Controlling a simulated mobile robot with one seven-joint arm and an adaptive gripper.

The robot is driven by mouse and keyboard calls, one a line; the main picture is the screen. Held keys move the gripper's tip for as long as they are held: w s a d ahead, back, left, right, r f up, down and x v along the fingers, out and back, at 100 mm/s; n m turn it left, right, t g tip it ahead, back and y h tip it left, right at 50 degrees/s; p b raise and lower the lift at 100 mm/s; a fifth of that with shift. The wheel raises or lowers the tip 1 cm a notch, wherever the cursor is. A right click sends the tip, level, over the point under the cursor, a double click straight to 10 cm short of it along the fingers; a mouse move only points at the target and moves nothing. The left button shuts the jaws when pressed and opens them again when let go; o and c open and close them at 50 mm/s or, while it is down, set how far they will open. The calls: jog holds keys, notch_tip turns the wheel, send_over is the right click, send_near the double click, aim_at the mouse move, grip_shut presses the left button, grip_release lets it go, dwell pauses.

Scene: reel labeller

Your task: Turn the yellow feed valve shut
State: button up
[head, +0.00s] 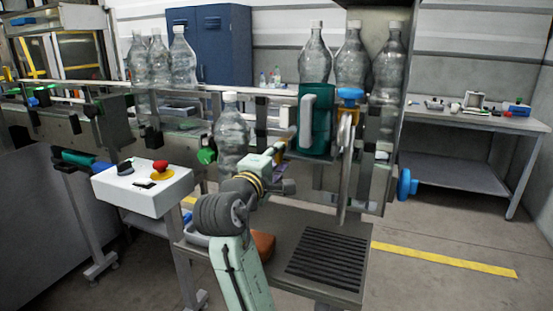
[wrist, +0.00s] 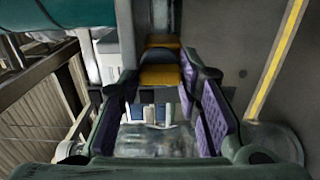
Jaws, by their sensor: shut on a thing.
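The yellow feed valve (wrist: 160,76) shows in the wrist view as a yellow handle with a dark middle part, between my fingertips. In the head view a small part of it (head: 286,142) shows beside the green box, mostly hidden by my gripper. My gripper (head: 281,166) is shut on the valve; its purple finger pads stand on both sides of the handle in the wrist view (wrist: 162,88). The exact contact of the pads and the angle of the handle are hard to make out.
A clear bottle (head: 231,130) stands behind my wrist. A white control box (head: 143,190) with a red button is at left. A grated metal shelf (head: 290,284) lies below.

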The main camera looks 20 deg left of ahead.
jog(key=o, duration=1.1)
jog(key=shift+o, duration=0.2)
jog(key=s, duration=1.2)
jog(key=shift+a, duration=0.2)
